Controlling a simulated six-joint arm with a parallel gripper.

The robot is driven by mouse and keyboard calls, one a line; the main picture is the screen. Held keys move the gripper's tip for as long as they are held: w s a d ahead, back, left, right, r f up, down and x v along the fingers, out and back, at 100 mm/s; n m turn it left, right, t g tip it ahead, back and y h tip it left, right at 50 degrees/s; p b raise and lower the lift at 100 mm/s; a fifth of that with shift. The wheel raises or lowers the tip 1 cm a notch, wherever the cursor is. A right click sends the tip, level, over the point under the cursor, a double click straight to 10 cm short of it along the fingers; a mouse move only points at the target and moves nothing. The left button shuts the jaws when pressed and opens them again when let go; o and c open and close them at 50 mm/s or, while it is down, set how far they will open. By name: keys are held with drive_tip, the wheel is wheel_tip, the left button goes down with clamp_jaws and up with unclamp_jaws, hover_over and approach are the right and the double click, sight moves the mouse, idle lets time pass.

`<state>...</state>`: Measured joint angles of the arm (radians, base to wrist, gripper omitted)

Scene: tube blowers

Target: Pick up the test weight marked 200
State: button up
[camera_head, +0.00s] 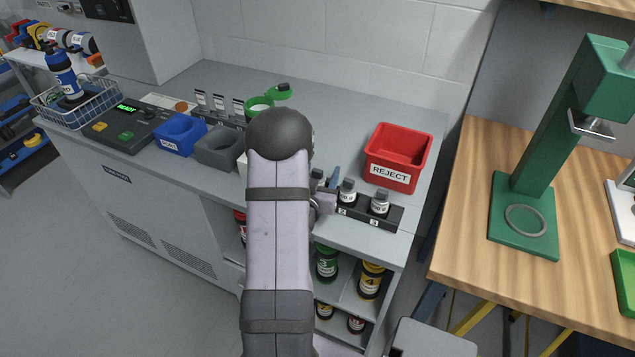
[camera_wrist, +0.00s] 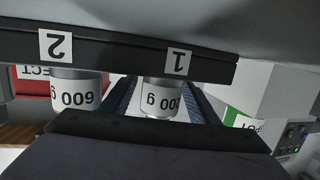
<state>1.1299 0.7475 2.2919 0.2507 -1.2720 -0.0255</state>
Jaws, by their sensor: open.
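The test weight marked 200 g (camera_wrist: 161,99) stands in slot 1 of the black rack (camera_wrist: 120,57), its label upside down in the wrist view. My gripper (camera_wrist: 163,92) is open, with one dark blue-padded finger on either side of that weight. I cannot tell whether either finger touches it. In the head view my arm hides most of the gripper (camera_head: 325,195) and of that weight. A weight marked 600 g (camera_wrist: 75,92) stands in slot 2, beside the fingers. A third weight (camera_head: 379,203) stands in slot 3 at the rack's right end.
A red REJECT bin (camera_head: 398,157) stands just behind the rack. Blue (camera_head: 181,134) and grey (camera_head: 218,148) bins and a control box with a READY display (camera_head: 125,125) are to the left. A wooden bench with a green press (camera_head: 525,212) is at right.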

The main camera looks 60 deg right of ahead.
drive_tip(key=shift+c, duration=0.6)
drive_tip(key=c, duration=1.1)
drive_tip(key=shift+r, duration=0.1)
drive_tip(key=shift+r, duration=4.95)
